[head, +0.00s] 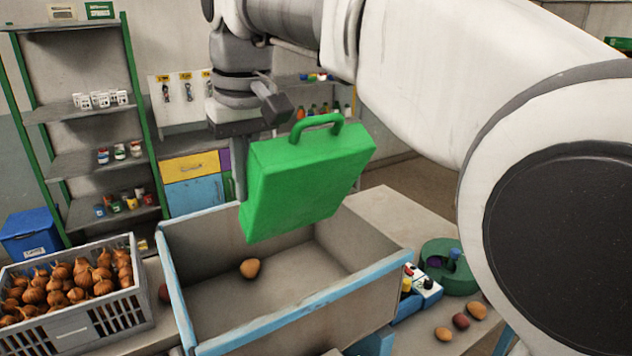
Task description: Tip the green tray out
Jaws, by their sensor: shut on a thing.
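The green tray (305,180) hangs tilted steeply on its side above a large open bin with blue rims (290,318). A handle loop shows on the tray's upper edge. My gripper (240,185) is at the tray's left edge, shut on it. Much of the fingers is hidden behind the tray. The tray's inside faces away, so I cannot tell whether anything is in it. One brown, potato-like item (250,268) lies on the bin floor below the tray.
A grey crate (75,335) of onions stands left of the bin. Right of it are a small control box (425,288), a green ring-shaped object (450,268) and several loose potato-like items (460,321) on the bench. Shelves (85,110) stand behind at left.

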